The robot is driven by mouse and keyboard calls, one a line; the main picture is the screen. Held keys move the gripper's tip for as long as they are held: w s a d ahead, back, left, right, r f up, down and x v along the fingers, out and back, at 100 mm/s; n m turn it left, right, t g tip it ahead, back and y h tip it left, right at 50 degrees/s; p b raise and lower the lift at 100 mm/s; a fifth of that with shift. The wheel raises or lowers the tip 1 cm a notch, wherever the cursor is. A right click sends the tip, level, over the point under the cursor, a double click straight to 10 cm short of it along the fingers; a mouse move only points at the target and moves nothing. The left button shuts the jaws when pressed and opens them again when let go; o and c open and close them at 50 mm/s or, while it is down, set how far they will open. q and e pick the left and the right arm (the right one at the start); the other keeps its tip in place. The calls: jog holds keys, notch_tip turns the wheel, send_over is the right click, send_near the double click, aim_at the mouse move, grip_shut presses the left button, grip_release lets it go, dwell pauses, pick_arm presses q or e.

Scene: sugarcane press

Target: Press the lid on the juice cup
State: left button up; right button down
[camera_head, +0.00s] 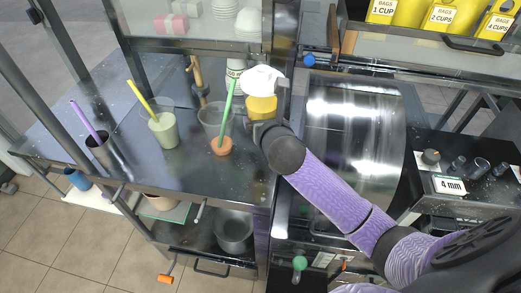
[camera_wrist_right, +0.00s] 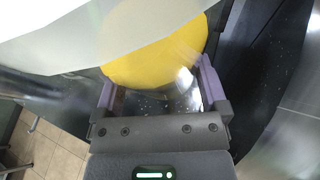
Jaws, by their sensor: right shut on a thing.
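In the right wrist view the yellow contents (camera_wrist_right: 155,58) show between and beyond the purple fingers (camera_wrist_right: 158,88). A white, rounded piece, which looks like the lid (camera_head: 262,77), is over the cup's top. A pale, translucent shape (camera_wrist_right: 60,38) covers the upper left of the wrist view. I cannot tell whether the lid is seated on the rim. My left gripper is out of view.
Left of the held cup stand a cup with a green straw (camera_head: 221,146), a pale green drink with a yellow straw (camera_head: 164,132) and a dark cup with a purple straw (camera_head: 100,150). A shiny metal drum (camera_head: 350,125) is to the right. Glass shelving rises behind.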

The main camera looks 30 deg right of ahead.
jog(key=shift+f, duration=0.15)
jog(key=b, duration=0.3)
send_over(263, 160)
notch_tip(263, 160, down, 6)
notch_tip(263, 160, down, 4)
jog(key=shift+a+f+b, duration=0.1)
jog(key=shift+b, duration=0.8)
jog(key=shift+r, duration=0.2)
